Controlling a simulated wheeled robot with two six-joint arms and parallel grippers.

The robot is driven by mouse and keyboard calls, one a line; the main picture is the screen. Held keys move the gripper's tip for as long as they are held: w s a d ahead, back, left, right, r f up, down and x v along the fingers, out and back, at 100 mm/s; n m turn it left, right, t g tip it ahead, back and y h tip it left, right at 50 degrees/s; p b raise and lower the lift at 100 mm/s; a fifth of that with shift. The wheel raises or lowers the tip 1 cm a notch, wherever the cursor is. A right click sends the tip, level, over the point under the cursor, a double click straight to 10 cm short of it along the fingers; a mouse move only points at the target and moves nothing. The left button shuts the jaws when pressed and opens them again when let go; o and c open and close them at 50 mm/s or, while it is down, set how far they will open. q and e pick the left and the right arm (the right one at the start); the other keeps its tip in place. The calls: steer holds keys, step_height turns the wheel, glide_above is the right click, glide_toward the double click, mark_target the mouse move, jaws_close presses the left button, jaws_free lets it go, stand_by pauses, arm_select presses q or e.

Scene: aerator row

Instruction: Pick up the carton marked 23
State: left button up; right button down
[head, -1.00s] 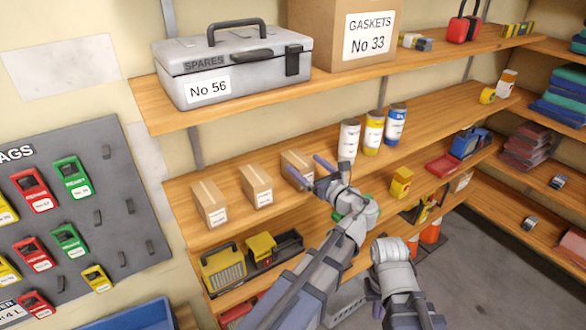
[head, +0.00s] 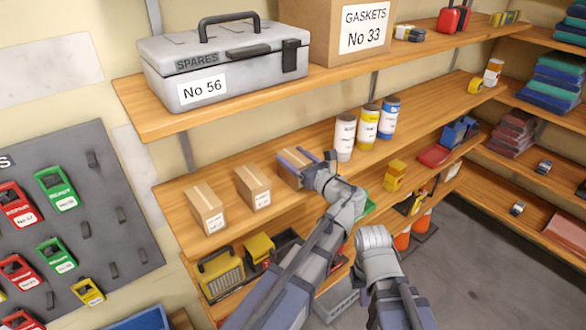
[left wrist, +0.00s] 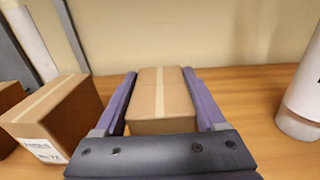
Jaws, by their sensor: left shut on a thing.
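Three small brown cartons stand in a row on the middle shelf. My left gripper (head: 298,160) is shut on the rightmost carton (head: 288,172), with one purple finger along each side. In the left wrist view this carton (left wrist: 160,95) sits between the fingers (left wrist: 162,100) and appears to rest on the shelf. Its front label is hidden or too small to read. The middle carton (head: 253,188) and the left carton (head: 205,209) stand apart from it, with white labels too small to read. My right arm shows at lower centre, but its gripper is not visible.
Several white, yellow and blue-labelled cans (head: 367,127) stand right of the held carton. The upper shelf above carries a grey spares case (head: 220,65) and a gaskets box (head: 330,35). A neighbouring carton (left wrist: 55,115) is close on the left in the left wrist view.

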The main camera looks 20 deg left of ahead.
arm_select(q)
steer(key=shift+d, duration=0.15)
steer(key=c, duration=0.3)
jaws_close()
steer(key=shift+r, duration=0.2)
step_height(320, 180, up, 10)
steer(key=p, duration=1)
steer(key=shift+f, duration=0.1)
steer(key=shift+f, duration=0.1)
